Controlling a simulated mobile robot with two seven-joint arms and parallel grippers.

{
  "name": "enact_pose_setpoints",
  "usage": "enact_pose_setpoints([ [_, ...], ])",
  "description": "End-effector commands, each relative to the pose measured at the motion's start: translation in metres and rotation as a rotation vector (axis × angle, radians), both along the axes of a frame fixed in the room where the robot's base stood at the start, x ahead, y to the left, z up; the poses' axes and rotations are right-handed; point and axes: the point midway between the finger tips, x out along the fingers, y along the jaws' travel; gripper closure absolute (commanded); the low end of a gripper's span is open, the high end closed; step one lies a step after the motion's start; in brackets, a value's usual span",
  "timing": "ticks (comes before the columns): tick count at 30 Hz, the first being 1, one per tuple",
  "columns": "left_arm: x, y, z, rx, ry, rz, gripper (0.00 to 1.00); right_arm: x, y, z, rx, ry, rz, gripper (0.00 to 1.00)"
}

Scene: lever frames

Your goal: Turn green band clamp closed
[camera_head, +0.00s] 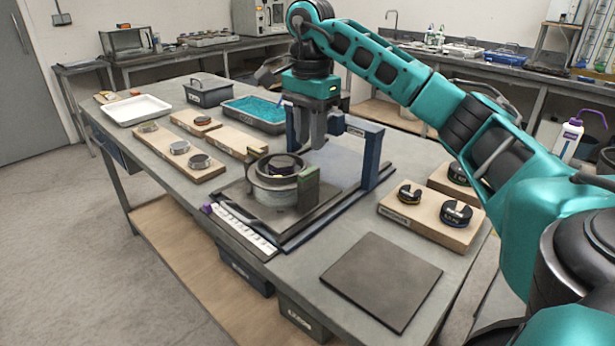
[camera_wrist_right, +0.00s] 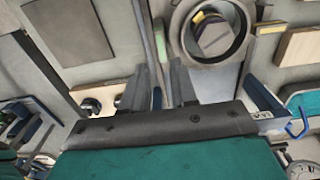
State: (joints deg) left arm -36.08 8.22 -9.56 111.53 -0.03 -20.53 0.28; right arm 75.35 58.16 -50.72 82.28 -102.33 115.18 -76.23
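A round metal fixture (camera_head: 273,187) with a dark hexagonal piece (camera_head: 282,166) in its middle stands on a dark base plate on the table. A green clamp part (camera_head: 308,187) stands upright at its right side. My right gripper (camera_head: 312,142) points down just behind and above the fixture. The ring and hexagonal piece (camera_wrist_right: 214,36) show beyond the right finger. My left gripper is not in view.
A blue frame (camera_head: 373,160) stands close to the right of the gripper. Wooden boards with rings (camera_head: 192,160) lie left, and a board with black parts (camera_head: 430,219) lies right. A teal-filled tray (camera_head: 257,110) is behind. A flat dark mat (camera_head: 381,280) lies in front.

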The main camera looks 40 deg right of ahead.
Motion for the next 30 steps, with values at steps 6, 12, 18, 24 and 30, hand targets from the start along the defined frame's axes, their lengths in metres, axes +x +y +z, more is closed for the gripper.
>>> enact_pose_setpoints([
  [6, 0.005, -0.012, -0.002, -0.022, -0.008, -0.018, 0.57, -0.001, 0.000, -0.049, 0.000, 0.003, 0.000, 0.72],
  [12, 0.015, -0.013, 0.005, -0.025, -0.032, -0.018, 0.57, 0.000, 0.000, -0.076, 0.001, 0.001, 0.000, 0.72],
  [18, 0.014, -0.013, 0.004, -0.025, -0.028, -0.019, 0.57, 0.000, 0.000, -0.085, 0.000, 0.000, -0.001, 0.72],
  [24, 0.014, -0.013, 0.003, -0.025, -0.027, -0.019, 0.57, 0.000, 0.000, -0.085, 0.001, -0.001, -0.001, 0.72],
  [30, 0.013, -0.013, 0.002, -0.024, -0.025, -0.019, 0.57, 0.000, 0.000, -0.085, 0.001, -0.001, 0.000, 0.88],
])
